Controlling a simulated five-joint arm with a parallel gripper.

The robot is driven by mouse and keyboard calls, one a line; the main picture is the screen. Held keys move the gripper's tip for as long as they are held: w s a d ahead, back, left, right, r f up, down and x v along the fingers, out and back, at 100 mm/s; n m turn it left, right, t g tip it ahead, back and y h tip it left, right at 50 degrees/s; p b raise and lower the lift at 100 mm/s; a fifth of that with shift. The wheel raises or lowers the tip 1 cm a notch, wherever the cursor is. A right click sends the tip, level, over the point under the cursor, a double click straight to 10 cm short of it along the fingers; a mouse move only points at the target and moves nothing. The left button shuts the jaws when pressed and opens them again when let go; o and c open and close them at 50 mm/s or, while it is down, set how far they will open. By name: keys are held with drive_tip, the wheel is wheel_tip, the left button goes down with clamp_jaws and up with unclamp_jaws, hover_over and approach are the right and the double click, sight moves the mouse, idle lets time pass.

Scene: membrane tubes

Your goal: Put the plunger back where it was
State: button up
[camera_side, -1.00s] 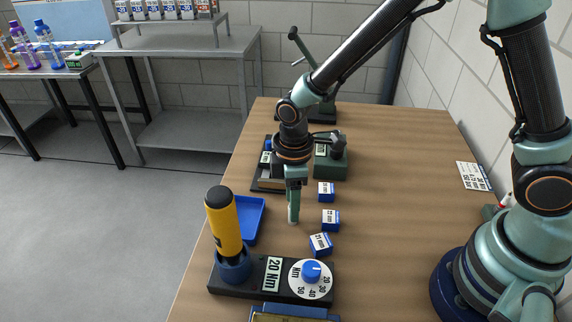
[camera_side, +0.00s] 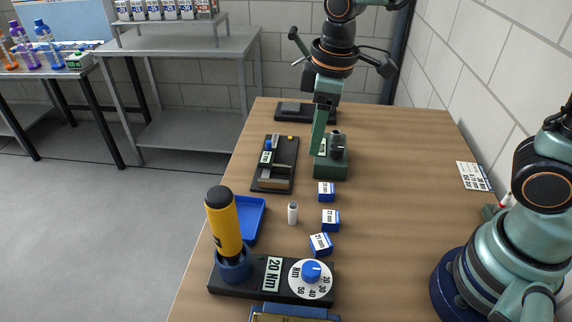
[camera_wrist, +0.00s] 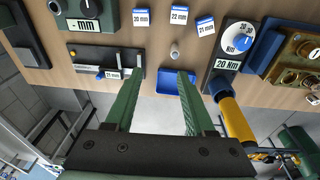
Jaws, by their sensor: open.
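A small pale cylinder with a grey top, which looks like the plunger (camera_side: 293,213), stands upright on the bare table between the blue tray and the blue blocks. It also shows in the wrist view (camera_wrist: 174,51), beyond my fingertips. My gripper (camera_side: 316,150) is raised at the back, in front of the green gauge in the side view.
A blue tray (camera_side: 247,232) lies left of the cylinder. Several blue mm blocks (camera_side: 330,218) stand to its right. A yellow-handled tool (camera_side: 224,225) stands upright in the 20 Nm base (camera_side: 255,287) in front. The green gauge (camera_side: 330,170) stands behind.

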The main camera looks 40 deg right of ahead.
drive_tip(key=s+d+r+m+t, duration=0.4)
drive_tip(key=d+m, duration=0.4)
drive_tip(key=d, duration=0.2)
drive_tip(key=shift+s+d+r+m, duration=0.35)
drive_tip(key=shift+s+r, duration=0.35)
drive_tip(key=shift+s, duration=0.35)
